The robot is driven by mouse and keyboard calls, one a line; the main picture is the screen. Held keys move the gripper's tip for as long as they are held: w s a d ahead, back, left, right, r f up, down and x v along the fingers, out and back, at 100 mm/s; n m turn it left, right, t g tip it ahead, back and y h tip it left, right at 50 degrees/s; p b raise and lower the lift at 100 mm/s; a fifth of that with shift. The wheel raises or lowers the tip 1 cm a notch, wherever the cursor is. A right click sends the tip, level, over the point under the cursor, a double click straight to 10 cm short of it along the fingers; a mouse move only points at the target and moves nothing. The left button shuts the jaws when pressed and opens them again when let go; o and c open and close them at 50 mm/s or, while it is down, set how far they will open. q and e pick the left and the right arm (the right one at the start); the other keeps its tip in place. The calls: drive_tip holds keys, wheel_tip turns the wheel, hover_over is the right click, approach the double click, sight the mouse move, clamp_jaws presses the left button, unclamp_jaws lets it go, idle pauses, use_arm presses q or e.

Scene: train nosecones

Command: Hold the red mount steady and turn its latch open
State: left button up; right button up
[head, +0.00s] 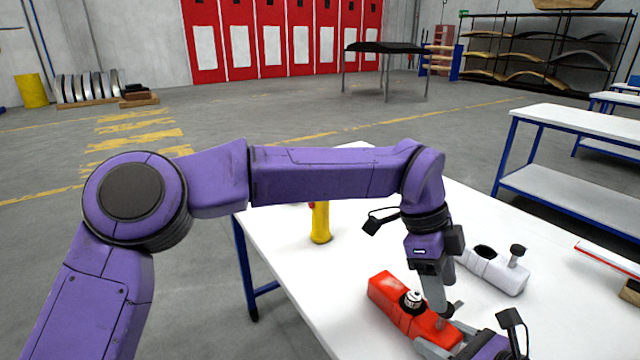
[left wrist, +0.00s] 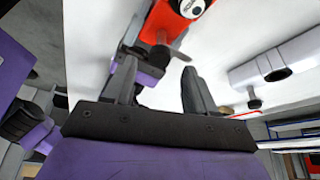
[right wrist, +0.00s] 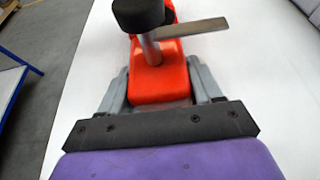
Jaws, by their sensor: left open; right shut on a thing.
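The red mount (head: 385,290) lies on the white table, with a round black-and-white fitting (head: 412,300) on top. Its latch, a grey lever (right wrist: 195,29) on a post with a black knob (right wrist: 138,14), stands near one end and points across the mount in the right wrist view. My right gripper (right wrist: 157,75) is shut on that end, a finger on each side. My left gripper (head: 442,308) points down above the latch end. In the left wrist view its fingers (left wrist: 160,80) are apart and empty, with the latch (left wrist: 165,50) just beyond them, seemingly not touched.
A white mount (head: 490,272) with a similar knob lies to the right of the red one. A yellow cylinder (head: 320,222) stands further back on the table (head: 290,260). The table's left side is mostly clear. A red-and-white piece (head: 608,260) is at the right edge.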

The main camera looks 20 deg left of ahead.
use_arm(q)
drive_tip(key=a+r+m, duration=0.4)
drive_tip(key=r+m, duration=0.4)
drive_tip(key=m, duration=0.2)
drive_tip(key=d+f+m+t+y, duration=0.1)
drive_tip(key=d+m+y, duration=0.15)
drive_tip(key=m, duration=1.15)
drive_tip(key=d+m+y, duration=0.2)
drive_tip(key=d+m, duration=0.1)
drive_tip(key=m, duration=1.2)
drive_tip(key=w+a+n+t+y, duration=0.1)
drive_tip(key=w+a+n+y, duration=0.2)
drive_tip(key=a, duration=1)
drive_tip(key=w+a+n+t+y, duration=0.2)
drive_tip(key=w+a+n+y, duration=0.2)
drive_tip(key=w+a, duration=0.5)
drive_tip(key=a+y, duration=0.1)
drive_tip(key=a, duration=0.4)
drive_tip(key=shift+n+t, duration=0.3)
